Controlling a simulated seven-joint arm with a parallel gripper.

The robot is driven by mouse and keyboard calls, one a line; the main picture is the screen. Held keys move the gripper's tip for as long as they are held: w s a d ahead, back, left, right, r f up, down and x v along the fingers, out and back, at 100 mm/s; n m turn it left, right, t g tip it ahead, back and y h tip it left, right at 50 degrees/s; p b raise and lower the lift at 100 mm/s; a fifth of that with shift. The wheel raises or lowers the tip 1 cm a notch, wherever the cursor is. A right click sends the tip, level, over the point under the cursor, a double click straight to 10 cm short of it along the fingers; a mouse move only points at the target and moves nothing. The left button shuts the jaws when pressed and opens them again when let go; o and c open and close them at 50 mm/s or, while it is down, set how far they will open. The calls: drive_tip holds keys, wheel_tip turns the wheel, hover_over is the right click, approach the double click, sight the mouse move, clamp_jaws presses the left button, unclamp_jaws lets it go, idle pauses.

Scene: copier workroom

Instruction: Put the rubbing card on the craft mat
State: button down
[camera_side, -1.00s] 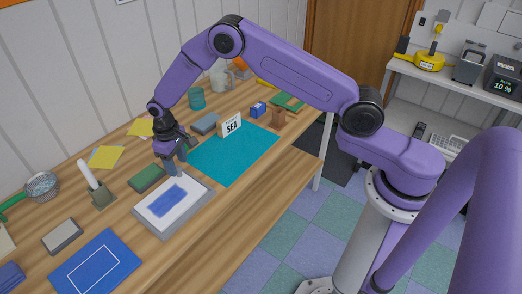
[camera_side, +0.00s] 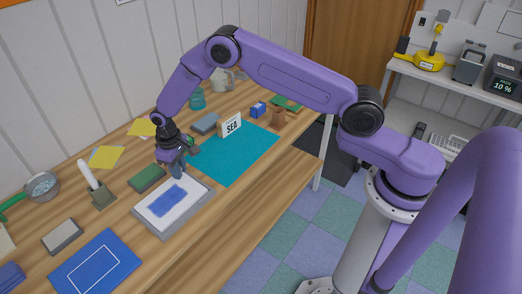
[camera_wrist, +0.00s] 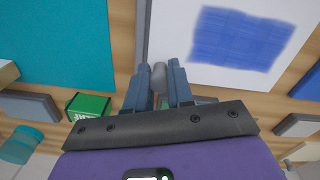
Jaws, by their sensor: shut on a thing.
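A white card with a blue rubbed patch (camera_side: 170,201) lies on a grey board (camera_side: 203,206) at the table's near edge; the blue patch (camera_wrist: 240,40) fills the upper right of the wrist view. A teal mat (camera_side: 228,165) lies just right of it; its edge shows in the wrist view (camera_wrist: 65,40). My gripper (camera_side: 177,173) points down at the card's far edge. In the wrist view its fingers (camera_wrist: 158,85) are shut on a small grey rounded piece (camera_wrist: 158,72). I cannot tell whether this piece belongs to the card or whether it is lifted.
A "SEA" sign (camera_side: 232,125) stands on the mat's far part. A green box (camera_wrist: 88,105) sits near my gripper. A green pad (camera_side: 147,178) and a holder with a white handle (camera_side: 101,193) are left. A blue outlined mat (camera_side: 96,263) lies front left.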

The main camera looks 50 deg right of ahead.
drive_tip(key=shift+r, duration=2.45)
drive_tip(key=shift+d+r, duration=0.1)
drive_tip(key=shift+s+d+r, duration=0.15)
drive_tip(key=shift+d+r, duration=0.1)
drive_tip(key=s+d+r+m, duration=0.1)
drive_tip(key=s+d+r, duration=0.3)
drive_tip(key=s+d, duration=0.4)
drive_tip(key=s+d+r+m, duration=0.2)
drive_tip(key=s+d+r, duration=0.2)
drive_tip(key=s+d, duration=0.4)
drive_tip(key=shift+s+r+m, duration=0.25)
drive_tip(key=shift+s+m, duration=0.05)
drive_tip(key=shift+s, duration=0.7)
drive_tip(key=shift+d, duration=0.1)
